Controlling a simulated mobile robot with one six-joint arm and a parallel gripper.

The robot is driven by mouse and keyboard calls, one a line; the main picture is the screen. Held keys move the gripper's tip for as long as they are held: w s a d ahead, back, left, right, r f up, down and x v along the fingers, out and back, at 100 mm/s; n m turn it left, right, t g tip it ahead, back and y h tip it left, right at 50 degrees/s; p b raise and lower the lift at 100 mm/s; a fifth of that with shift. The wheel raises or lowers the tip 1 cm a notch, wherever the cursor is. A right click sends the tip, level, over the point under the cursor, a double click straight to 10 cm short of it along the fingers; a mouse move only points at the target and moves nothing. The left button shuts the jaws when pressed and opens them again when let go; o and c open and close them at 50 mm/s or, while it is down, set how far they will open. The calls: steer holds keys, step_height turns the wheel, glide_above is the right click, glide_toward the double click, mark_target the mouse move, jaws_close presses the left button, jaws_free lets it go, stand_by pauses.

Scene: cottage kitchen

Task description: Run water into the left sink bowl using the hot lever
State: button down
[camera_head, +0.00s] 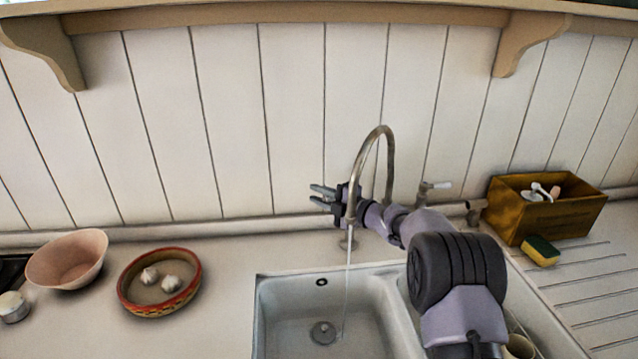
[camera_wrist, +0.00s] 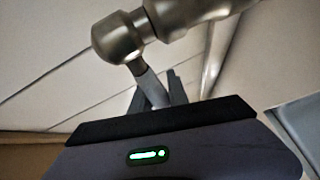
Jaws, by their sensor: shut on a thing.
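The curved metal tap (camera_head: 388,150) stands behind the sink. A thin stream of water (camera_head: 347,285) falls from its spout into the left sink bowl (camera_head: 280,318), near the drain. My gripper (camera_head: 321,196) is just left of the spout, its fingers pointing left. In the wrist view, my gripper (camera_wrist: 158,92) is shut on a grey lever (camera_wrist: 150,86) that comes off a round metal end of the tap (camera_wrist: 118,38). That held lever is not clear in the head view. The other lever (camera_head: 435,186), with a white handle, stands free on the right. My arm hides part of the tap.
A pink bowl (camera_head: 68,260) and a red-rimmed dish (camera_head: 124,290) with garlic stand on the left counter. A wooden box (camera_head: 550,219) and a sponge (camera_head: 541,251) are by the drainer at right. A shelf (camera_head: 300,13) runs above. My arm crosses the right bowl.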

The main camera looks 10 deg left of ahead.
steer(key=shift+s+d+f+n+g+y+p, duration=0.1)
steer(key=shift+s+d+n+g+y+p, duration=0.2)
steer(key=shift+s+n+g+y, duration=0.5)
steer(key=shift+s+d+f+n+g+y+p, duration=0.2)
steer(key=shift+s+n+g, duration=0.25)
steer(key=shift+n+g, duration=0.7)
steer(key=shift+s+d+r+n+g+y+p, duration=0.1)
steer(key=shift+s+d+n+g+y+p, duration=0.4)
steer(key=shift+g, duration=0.95)
steer(key=shift+s+a, duration=0.1)
steer(key=shift+a, duration=0.05)
steer(key=c, duration=1.3)
jaws_free()
steer(key=shift+r, duration=0.1)
steer(key=s+d+p, duration=0.1)
steer(key=d, duration=0.4)
steer(key=s+d+r+p, duration=0.1)
steer(key=d, duration=0.5)
steer(key=s+d+r+p, duration=0.1)
steer(key=d, duration=0.5)
